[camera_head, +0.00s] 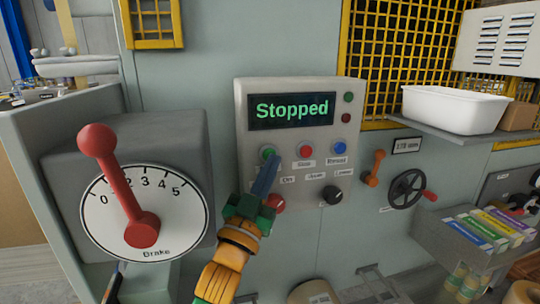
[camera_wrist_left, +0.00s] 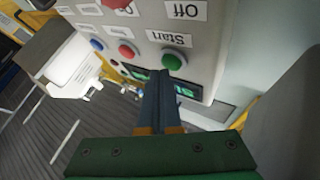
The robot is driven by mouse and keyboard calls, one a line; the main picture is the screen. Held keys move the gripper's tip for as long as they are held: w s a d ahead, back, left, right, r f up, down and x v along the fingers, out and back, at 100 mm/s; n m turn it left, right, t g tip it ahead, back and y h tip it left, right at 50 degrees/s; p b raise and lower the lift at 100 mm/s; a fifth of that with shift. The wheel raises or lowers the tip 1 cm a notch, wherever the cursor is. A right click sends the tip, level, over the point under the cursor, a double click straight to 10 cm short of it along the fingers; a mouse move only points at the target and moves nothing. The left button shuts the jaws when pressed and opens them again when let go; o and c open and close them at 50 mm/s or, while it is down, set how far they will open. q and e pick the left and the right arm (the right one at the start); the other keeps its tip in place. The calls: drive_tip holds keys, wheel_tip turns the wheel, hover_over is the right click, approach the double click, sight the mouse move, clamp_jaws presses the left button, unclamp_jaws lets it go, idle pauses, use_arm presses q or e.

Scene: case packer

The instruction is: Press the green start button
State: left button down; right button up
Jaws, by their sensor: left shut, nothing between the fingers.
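The green start button (camera_head: 267,152) sits at the upper left of the button row on a grey control panel (camera_head: 243,125). The panel's screen (camera_head: 291,109) reads "Stopped" in green letters. My left gripper (camera_head: 269,166) is shut and empty, with its blue fingers pointing up and the tips just below the green button. In the left wrist view, the green button (camera_wrist_left: 173,60) is right by the fingertips (camera_wrist_left: 160,76), beside the "Start" label. I cannot tell whether the tips touch it. My right gripper is not in view.
A red button (camera_head: 305,150) and a blue button (camera_head: 339,147) are to the right of the green one. A red knob (camera_head: 274,203) and a black knob (camera_head: 332,195) are below. A large brake dial with a red lever (camera_head: 119,185) juts out at left.

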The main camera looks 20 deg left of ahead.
use_arm(q)
drive_tip(key=shift+w+a, duration=0.25)
drive_tip(key=shift+w, duration=0.1)
idle(0.8)
drive_tip(key=shift+s+d, duration=0.45)
drive_tip(key=shift+s, duration=0.25)
drive_tip(key=shift+d, duration=0.1)
drive_tip(key=s+d, duration=0.1)
drive_tip(key=s, duration=0.1)
drive_tip(key=s+d+p, duration=0.1)
drive_tip(key=s, duration=0.1)
drive_tip(key=shift+d, duration=0.3)
idle(0.8)
